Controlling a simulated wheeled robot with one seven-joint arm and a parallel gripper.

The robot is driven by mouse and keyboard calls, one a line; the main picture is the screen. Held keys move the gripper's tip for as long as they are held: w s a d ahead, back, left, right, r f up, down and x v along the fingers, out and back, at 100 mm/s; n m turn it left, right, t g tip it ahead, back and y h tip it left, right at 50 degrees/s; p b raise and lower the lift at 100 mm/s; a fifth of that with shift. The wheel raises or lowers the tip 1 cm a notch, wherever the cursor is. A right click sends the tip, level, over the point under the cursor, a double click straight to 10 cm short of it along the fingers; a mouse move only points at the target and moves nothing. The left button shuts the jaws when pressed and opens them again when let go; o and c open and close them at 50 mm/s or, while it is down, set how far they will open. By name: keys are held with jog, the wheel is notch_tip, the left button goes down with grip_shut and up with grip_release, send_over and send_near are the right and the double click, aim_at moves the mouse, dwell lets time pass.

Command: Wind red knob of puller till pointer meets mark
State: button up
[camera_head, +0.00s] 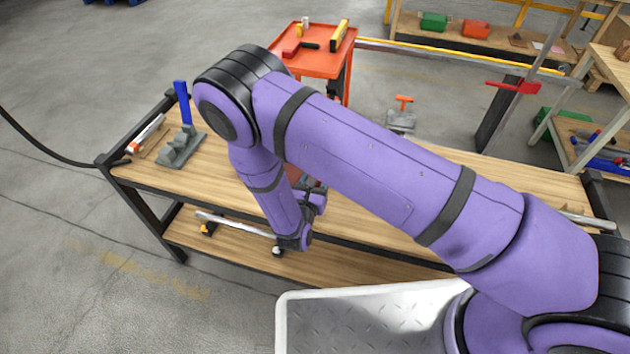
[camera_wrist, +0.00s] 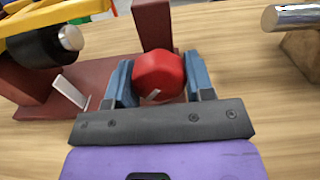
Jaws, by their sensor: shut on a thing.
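In the wrist view my gripper (camera_wrist: 158,74) is shut on a red knob (camera_wrist: 159,70), with one blue finger on each side of it. A small pale strip shows on the knob's near lower face. The dark red body of the puller (camera_wrist: 153,24) rises behind the knob, and its base runs to the left. A pale flat tab (camera_wrist: 70,92) stands on the left part of the base; I cannot tell whether it is the pointer or the mark. In the head view my arm hides the knob and most of the puller.
A yellow tool with a black cylinder (camera_wrist: 38,45) lies close at left in the wrist view. A metal rod on a wooden block (camera_wrist: 300,18) is at right. On the wooden bench (camera_head: 228,165) stand a grey fixture with a blue handle (camera_head: 182,103) and an orange-handled jack (camera_head: 401,119).

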dwell(0.4)
jog(key=o, duration=0.9)
jog(key=v, duration=1)
jog(key=shift+s+a, duration=0.15)
jog(key=shift+s, duration=0.25)
